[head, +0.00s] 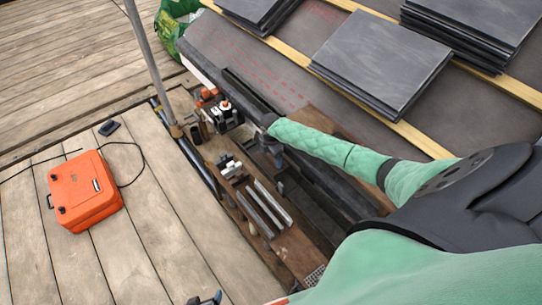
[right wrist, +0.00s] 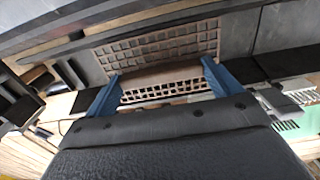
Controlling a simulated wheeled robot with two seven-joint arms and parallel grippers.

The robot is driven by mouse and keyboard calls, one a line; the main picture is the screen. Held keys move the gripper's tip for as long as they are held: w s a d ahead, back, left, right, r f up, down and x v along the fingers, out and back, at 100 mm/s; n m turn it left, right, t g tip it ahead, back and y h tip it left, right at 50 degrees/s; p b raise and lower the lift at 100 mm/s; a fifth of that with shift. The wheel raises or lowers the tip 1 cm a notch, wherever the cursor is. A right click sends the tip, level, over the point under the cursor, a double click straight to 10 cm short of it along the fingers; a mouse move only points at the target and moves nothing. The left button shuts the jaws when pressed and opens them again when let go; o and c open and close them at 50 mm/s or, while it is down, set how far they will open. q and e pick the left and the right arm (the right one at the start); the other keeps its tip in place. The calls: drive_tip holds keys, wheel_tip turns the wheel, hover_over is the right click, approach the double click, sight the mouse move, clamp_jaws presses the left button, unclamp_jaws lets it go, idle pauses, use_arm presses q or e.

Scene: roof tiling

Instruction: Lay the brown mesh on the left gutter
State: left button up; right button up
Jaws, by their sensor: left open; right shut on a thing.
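The brown mesh (right wrist: 165,82) is between the two blue fingers of my right gripper (right wrist: 160,88) in the right wrist view, which is shut on it. A flat brown grid (right wrist: 158,45) shows just beyond; I cannot tell whether it is part of the same mesh. In the head view my right gripper (head: 281,178) is low over the roof edge, and the mesh in it is hidden. The dark gutter (head: 243,92) runs along that edge. I cannot tell whether the mesh touches it.
A wooden board (head: 236,188) with tools and metal strips lies beside the gutter. An orange case (head: 85,190) stands on the planks. A grey pole (head: 147,60) rises near the gutter. Slate stacks (head: 380,58) lie on the roof battens.

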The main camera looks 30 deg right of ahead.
drive_tip(key=shift+p, duration=0.6)
idle(0.9)
drive_tip(key=shift+f, duration=0.1)
drive_tip(key=o, duration=0.7)
